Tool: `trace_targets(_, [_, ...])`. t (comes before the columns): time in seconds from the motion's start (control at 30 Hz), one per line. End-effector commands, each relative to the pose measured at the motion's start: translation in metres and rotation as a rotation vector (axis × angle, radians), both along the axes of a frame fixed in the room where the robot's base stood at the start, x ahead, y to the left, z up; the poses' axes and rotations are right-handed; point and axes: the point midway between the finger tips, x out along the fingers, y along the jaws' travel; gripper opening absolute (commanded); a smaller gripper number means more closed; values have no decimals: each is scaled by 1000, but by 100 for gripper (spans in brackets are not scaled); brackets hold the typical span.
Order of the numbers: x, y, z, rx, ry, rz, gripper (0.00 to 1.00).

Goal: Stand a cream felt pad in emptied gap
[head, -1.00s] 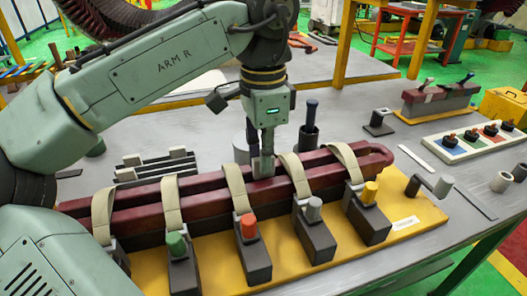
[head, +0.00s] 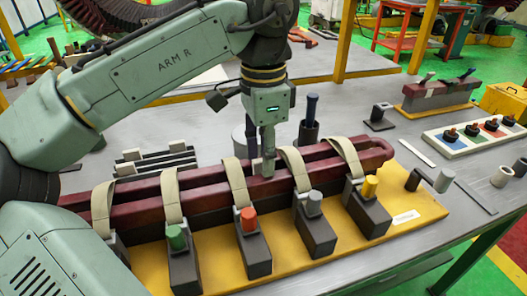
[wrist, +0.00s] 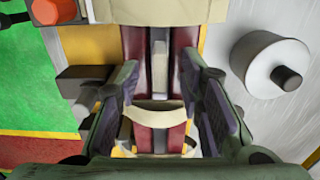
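Two dark red coil bars (head: 205,192) run side by side with a gap between them, crossed by cream straps (head: 236,183). My gripper (head: 264,166) points down over the bars between the red-capped and grey-capped clamps. In the wrist view its fingers (wrist: 158,95) stand apart, one on each side of the gap. A narrow pale piece (wrist: 159,60) stands upright in the gap, apart from both fingers; it looks like a felt pad, though its material is unclear. A cream strap (wrist: 160,116) crosses lower in that view. The fingertips' exact height above the bars is hard to tell.
Clamps with green (head: 176,237), red (head: 248,219), grey (head: 314,203) and yellow (head: 370,186) caps line the near side. A black rack with pale blocks (head: 155,160) lies behind left. A dark cup (head: 309,128) stands close behind my gripper.

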Motion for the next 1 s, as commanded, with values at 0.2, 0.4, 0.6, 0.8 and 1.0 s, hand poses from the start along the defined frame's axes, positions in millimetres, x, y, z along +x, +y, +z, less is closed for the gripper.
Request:
trace_targets(0.2, [0, 0, 6, 0, -1, 0, 34])
trace_targets(0.4, [1, -1, 38, -1, -3, -1, 34])
trace_targets(0.6, [0, 1, 66, 3, -1, 3, 34])
trace_targets(0.8, [0, 0, 75, 0, 0, 0, 34])
trace_targets(1.0, [0, 0, 75, 0, 0, 0, 34])
